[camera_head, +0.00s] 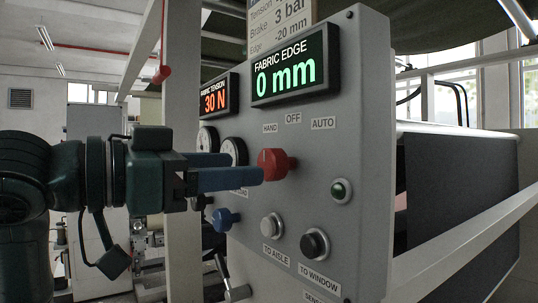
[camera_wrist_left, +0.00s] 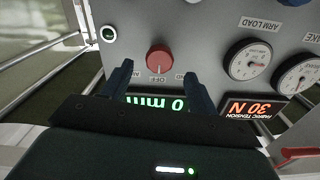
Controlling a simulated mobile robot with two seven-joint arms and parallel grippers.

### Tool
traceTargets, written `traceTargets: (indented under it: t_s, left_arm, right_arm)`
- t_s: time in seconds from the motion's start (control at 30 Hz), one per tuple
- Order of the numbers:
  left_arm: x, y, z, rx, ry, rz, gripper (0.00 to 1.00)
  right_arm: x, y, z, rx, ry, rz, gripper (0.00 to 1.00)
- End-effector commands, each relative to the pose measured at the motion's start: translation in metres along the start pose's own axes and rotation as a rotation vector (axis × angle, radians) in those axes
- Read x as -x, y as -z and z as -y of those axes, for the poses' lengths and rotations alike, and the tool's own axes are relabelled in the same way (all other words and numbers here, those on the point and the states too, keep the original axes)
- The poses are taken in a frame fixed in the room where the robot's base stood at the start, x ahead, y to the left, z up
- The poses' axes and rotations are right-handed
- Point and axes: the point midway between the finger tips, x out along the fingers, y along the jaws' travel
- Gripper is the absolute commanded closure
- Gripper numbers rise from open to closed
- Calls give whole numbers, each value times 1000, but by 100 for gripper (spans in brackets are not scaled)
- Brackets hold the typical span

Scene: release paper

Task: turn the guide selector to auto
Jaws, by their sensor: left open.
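The guide selector is a red knob (camera_head: 274,164) on the grey panel, below the labels HAND, OFF and AUTO (camera_head: 323,123). In the left wrist view the red knob (camera_wrist_left: 159,57) appears upside down, with a pale mark on the side facing OFF (camera_wrist_left: 161,84). My left gripper (camera_head: 248,168) is open, its blue fingers reaching toward the knob from the left. My right gripper is in neither view.
A blue knob (camera_head: 226,219), a white button (camera_head: 271,226), a black button (camera_head: 314,244) and a green lamp (camera_head: 341,190) surround the selector. Dial gauges (camera_wrist_left: 248,62) are beside it. Above is the FABRIC EDGE display (camera_head: 288,66) reading 0 mm. A white rail (camera_head: 470,235) runs at right.

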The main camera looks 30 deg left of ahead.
Motion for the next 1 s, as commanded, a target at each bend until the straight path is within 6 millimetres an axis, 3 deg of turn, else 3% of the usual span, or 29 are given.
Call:
traceTargets:
  t_s: [0.2, 0.4, 0.73, 1.0]
  left_arm:
    - [-41, 2, -1, 0, -5, 0, 41]
    - [-59, 1, 0, 0, -1, 0, 41]
    - [-62, 0, 0, -1, 0, -1, 41]
    - [-62, 0, 0, -1, 0, -1, 63]
  right_arm:
    - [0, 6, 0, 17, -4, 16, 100]
    - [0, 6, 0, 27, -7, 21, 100]
    - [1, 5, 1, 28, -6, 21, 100]
    - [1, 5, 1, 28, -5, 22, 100]
